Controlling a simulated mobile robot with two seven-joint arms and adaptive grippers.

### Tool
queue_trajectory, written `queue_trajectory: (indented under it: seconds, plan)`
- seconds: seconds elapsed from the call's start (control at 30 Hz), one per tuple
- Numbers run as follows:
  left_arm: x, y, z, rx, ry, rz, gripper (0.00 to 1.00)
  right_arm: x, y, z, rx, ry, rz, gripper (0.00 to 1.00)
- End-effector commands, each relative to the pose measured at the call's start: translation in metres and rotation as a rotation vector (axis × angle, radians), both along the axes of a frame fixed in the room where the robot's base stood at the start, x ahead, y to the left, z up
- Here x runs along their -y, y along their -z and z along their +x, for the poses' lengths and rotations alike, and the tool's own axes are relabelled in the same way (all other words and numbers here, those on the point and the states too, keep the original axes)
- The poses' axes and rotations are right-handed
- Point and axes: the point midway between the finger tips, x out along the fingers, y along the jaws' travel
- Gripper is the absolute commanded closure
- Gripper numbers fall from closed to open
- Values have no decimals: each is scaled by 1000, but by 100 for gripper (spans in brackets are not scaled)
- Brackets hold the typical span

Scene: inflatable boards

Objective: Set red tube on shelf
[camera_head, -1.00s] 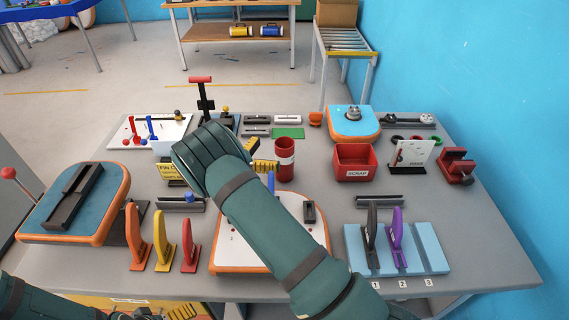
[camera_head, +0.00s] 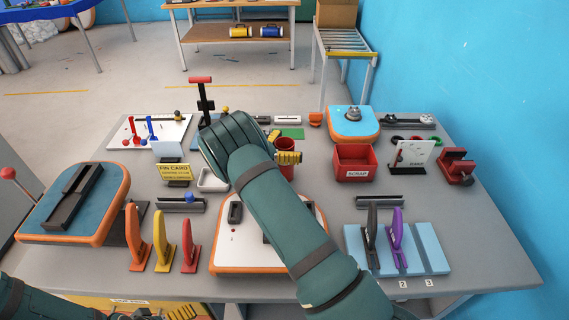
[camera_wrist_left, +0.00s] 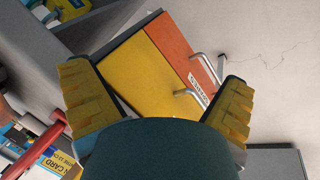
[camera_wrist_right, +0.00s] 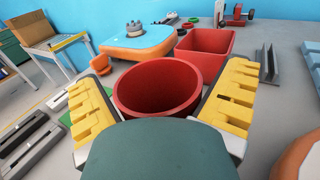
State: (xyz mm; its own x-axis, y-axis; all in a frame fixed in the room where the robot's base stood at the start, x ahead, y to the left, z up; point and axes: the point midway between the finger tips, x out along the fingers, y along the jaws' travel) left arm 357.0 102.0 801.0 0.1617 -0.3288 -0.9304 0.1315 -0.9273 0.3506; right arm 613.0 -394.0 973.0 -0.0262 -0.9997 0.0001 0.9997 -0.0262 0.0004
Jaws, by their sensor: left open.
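The red tube (camera_head: 284,144) stands upright on the grey table, partly hidden behind my right gripper (camera_head: 281,158). In the right wrist view the tube (camera_wrist_right: 158,88) shows its open round top between the two yellow fingers of my right gripper (camera_wrist_right: 166,75). These fingers are spread, one on each side of the tube; whether either touches it I cannot tell. My left gripper (camera_wrist_left: 155,75) is open and empty, low in front of the table by a yellow and orange drawer front. The back shelf (camera_head: 212,33) holds a yellow tube (camera_head: 240,31) and a blue tube (camera_head: 271,31).
A red scrap bin (camera_head: 355,163) stands just right of the tube. A white tray (camera_head: 212,181) and a yellow card sign (camera_head: 174,171) are to the left. A blue-topped board (camera_head: 353,121) lies behind the bin. Open floor separates the table from the shelf.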

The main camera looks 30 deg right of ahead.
Motion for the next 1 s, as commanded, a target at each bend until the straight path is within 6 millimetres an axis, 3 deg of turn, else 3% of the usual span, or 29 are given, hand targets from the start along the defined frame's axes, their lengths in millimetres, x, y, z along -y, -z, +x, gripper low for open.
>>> queue_trajectory:
  seconds: [0.03, 0.2, 0.23, 0.67, 1.0]
  plan:
    - [0, 0, 0, 0, 0, 0, 0, 0, 0, 0, 0, 0, 0, 25]
    - [0, 0, 0, 0, 0, 0, 0, 0, 0, 0, 0, 0, 0, 82]
    - [0, 0, 0, 0, 0, 0, 0, 0, 0, 0, 0, 0, 0, 88]
    - [0, -1, 0, 1, 0, 0, 0, 0, -5, 0, 1, 0, 0, 90]
    - [0, -9, 3, 6, -4, 2, 0, -1, -65, 0, 3, 0, 0, 90]
